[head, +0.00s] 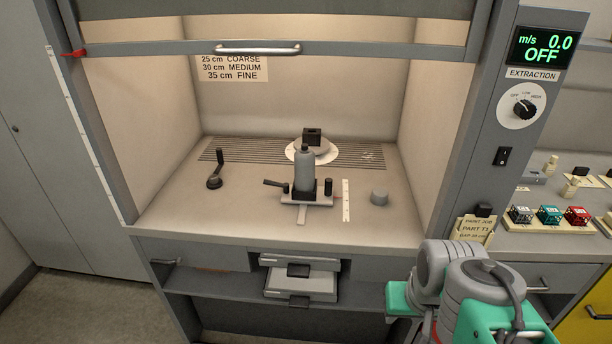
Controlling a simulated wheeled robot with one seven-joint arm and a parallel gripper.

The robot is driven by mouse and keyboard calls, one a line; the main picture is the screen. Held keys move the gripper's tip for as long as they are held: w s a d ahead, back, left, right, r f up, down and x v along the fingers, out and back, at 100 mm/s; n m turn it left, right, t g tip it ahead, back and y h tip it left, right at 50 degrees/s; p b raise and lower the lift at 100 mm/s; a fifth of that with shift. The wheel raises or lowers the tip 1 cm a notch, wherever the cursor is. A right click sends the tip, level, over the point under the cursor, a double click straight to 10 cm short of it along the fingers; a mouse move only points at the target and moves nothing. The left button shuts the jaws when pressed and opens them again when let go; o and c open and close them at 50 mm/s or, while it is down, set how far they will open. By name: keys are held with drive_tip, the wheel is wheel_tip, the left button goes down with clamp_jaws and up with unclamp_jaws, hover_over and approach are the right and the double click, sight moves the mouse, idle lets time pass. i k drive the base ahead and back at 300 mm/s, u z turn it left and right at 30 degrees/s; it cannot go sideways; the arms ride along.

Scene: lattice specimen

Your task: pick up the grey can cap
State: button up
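The grey can cap (379,198) is a short round piece resting on the floor of the fume hood, at the front right. It stands apart from the other things, to the right of a white ruler strip. My gripper cannot be made out in this view.
The raised sash (350,50) leaves the hood front open. A black crank handle (215,170) stands at the left. A round white turntable (292,150) with a dark block is behind the can. Open hood floor surrounds the cap. Several coloured cubes sit on the right bench.

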sight(380, 197)
drive_tip(key=z, duration=0.05)
drive_tip(key=i, duration=0.9)
drive_tip(key=u, duration=2.15)
